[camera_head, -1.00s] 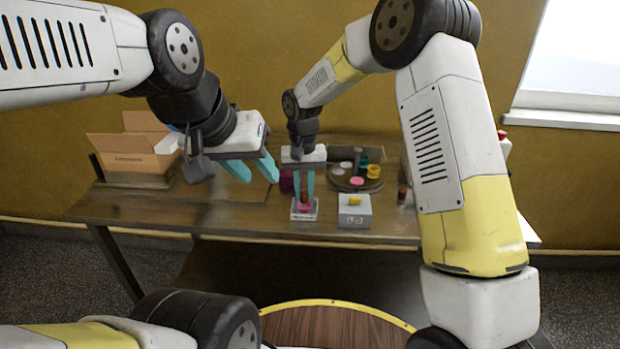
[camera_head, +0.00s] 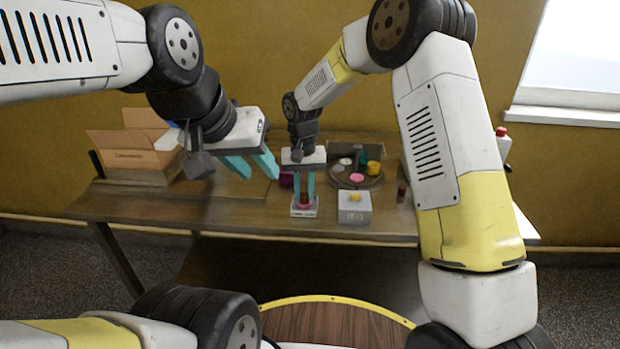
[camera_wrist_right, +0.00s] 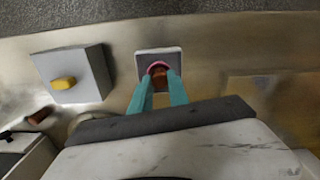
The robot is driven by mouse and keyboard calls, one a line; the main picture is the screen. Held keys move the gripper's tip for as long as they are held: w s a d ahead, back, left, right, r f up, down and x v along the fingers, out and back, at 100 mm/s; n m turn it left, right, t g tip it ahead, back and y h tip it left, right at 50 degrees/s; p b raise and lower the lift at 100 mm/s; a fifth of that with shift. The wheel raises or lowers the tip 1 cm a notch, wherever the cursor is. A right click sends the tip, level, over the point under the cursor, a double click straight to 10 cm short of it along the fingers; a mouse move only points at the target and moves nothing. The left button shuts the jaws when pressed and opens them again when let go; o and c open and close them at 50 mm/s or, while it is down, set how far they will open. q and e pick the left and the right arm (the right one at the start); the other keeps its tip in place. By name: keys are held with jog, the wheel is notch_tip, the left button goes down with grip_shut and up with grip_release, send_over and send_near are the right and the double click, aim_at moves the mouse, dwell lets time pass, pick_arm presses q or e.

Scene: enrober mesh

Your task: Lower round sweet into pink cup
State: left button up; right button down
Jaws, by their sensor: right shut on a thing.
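My right gripper (camera_head: 304,197) is shut on a small dark brown round sweet (camera_wrist_right: 159,78) at the table's front middle. The sweet is at the mouth of the pink cup (camera_wrist_right: 157,65), whose rim shows around it in the right wrist view. I cannot tell whether the sweet touches the cup's bottom. The cup stands on a small white square stand (camera_head: 304,211). The teal fingers hide part of the sweet and cup. My left gripper (camera_head: 254,167) is open and empty above the table, left of the right gripper.
A round tray (camera_head: 345,184) with several coloured cups lies behind. A brown cylinder (camera_head: 401,193) stands at right. An open cardboard box (camera_head: 135,158) sits at left.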

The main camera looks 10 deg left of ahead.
aim_at(306, 194)
jog(key=shift+f, duration=0.45)
dwell(0.3)
jog(key=c, duration=1.2)
grip_release()
jog(key=shift+o, duration=0.2)
jog(key=r, duration=0.8)
jog(key=shift+d+r, duration=0.3)
jog(key=shift+r, duration=0.05)
jog(key=s+d+r+t+y, duration=0.1)
jog(key=s+d+r, duration=0.1)
jog(key=d+r, duration=0.3)
jog(key=s+d+r+t, duration=0.1)
jog(key=s+d+r, duration=0.2)
jog(key=d+r, duration=0.15)
jog(key=s+d+r+t, duration=0.2)
jog(key=s+d, duration=0.5)
jog(key=s, duration=0.2)
jog(key=s+d+r+m+t+y, duration=0.1)
jog(key=s+d+r+t, duration=0.1)
jog(key=s+d, duration=0.4)
jog(key=s+r, duration=0.1)
jog(key=s, duration=0.3)
jog(key=shift+s+d+m, duration=0.3)
jog(key=shift+d, duration=0.05)
